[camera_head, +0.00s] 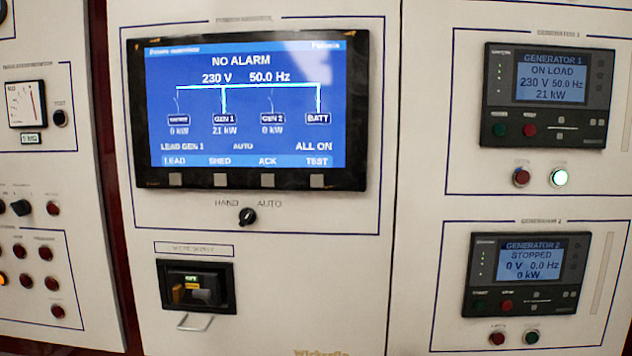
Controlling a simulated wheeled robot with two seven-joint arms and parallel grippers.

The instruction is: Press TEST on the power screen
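The power screen (246,108) is a wide black-framed blue display in the upper middle of the panel. It reads NO ALARM, 230 V, 50.0 Hz, with GEN 1 at 21 kW, GEN 2 at 0 kW, and ALL ON. Its bottom row shows LEAD, SHED, ACK and TEST. The TEST label (317,161) is at the lower right of the display. A grey square button (317,181) sits in the frame directly below it, with similar buttons under the other labels. Neither of my grippers is in view.
A HAND/AUTO knob (247,216) sits below the screen, above a black recessed unit (196,286) with a wire handle. Generator 1 (547,98) and Generator 2 (525,274) displays are at right. A gauge (25,104) and several buttons are at left. Nothing blocks the screen.

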